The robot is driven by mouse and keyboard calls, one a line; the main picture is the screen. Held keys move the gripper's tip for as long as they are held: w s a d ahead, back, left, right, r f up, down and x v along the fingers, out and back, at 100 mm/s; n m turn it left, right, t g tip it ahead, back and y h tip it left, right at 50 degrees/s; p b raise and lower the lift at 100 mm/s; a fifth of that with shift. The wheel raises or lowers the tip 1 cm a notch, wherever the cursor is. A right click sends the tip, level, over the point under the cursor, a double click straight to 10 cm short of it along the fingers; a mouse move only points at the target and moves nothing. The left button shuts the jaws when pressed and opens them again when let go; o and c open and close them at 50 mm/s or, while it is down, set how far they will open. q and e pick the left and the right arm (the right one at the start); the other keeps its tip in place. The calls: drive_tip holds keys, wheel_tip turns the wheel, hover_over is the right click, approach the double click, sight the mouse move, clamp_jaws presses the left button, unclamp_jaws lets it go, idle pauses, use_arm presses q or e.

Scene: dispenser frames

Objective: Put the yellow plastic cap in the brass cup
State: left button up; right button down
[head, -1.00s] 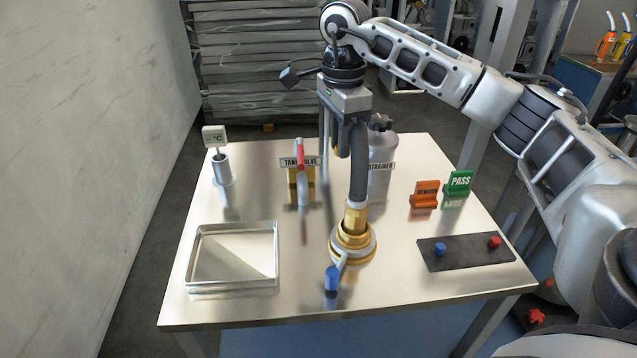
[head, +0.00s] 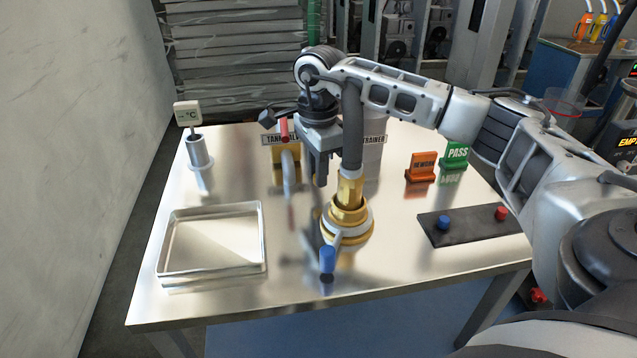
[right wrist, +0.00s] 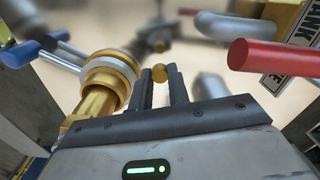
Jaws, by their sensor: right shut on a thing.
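My right gripper (head: 319,178) points down above the table, left of the hose fitting. In the right wrist view its fingers (right wrist: 161,84) are shut on a small round yellow piece at the tips, which looks like the yellow plastic cap (right wrist: 158,72). The cap cannot be made out in the head view. A brass fitting (head: 350,190) under a dark hose stands in a brass-and-steel ring (head: 347,238); the fitting also shows in the right wrist view (right wrist: 97,104). I cannot tell which brass part is the cup. My left gripper is not in view.
A tank valve with a red handle (head: 284,128) stands behind the gripper. A blue-handled lever (head: 327,260) is in front. A dark pad (head: 470,228) and REWORK sign (head: 422,166) are right.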

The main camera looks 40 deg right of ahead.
drive_tip(key=shift+f, duration=1.8)
drive_tip(key=shift+f, duration=0.1)
drive_tip(key=c, duration=1.3)
unclamp_jaws()
drive_tip(key=shift+c, duration=0.2)
